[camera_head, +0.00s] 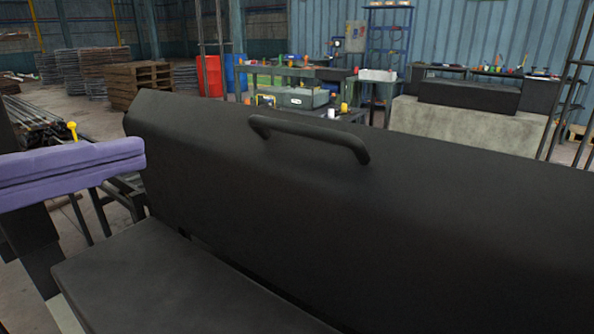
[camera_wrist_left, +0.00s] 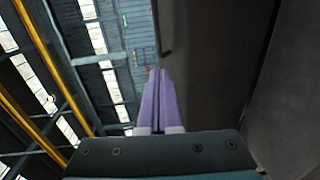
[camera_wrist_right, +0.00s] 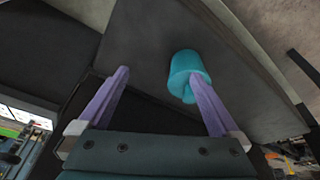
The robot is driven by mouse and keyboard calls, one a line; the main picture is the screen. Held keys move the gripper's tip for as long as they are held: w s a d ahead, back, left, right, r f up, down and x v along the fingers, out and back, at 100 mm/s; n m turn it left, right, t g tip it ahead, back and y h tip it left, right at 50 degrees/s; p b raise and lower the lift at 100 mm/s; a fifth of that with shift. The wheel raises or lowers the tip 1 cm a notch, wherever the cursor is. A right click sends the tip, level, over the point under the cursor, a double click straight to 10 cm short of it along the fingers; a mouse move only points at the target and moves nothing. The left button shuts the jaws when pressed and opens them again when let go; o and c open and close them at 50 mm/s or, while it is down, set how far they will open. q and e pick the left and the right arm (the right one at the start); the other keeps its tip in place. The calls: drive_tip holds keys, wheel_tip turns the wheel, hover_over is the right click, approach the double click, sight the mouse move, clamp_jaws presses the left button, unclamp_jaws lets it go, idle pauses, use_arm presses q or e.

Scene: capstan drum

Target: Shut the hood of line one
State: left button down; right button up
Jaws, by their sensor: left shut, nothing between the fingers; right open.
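A large dark hood (camera_head: 220,170) spans the head view, its broad face standing tilted above a flat dark panel (camera_head: 170,285). A dark bar handle (camera_head: 310,135) sits near its upper edge. My left gripper (camera_head: 142,150) is shut and empty at the hood's left end, apart from the handle. In the left wrist view its purple fingers (camera_wrist_left: 158,72) are together beside a dark surface. My right gripper (camera_wrist_right: 160,75) is open and shows only in the right wrist view. A teal rounded cylinder (camera_wrist_right: 187,68) appears by its right fingertip; I cannot tell whether they touch.
Behind the hood stand a cluttered workbench (camera_head: 300,75) and a grey concrete block (camera_head: 465,125). Wooden pallets (camera_head: 140,85), a red barrel (camera_head: 209,76) and a blue barrel (camera_head: 236,73) stand further back. Metal bars (camera_head: 40,125) lie at the left. The space just above the handle looks clear.

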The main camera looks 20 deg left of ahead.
use_arm(q)
drive_tip(key=p, duration=0.2)
approach(263, 124)
drive_tip(key=x, duration=0.6)
drive_tip(key=shift+w+d+f, duration=0.1)
drive_tip(key=shift+w, duration=0.25)
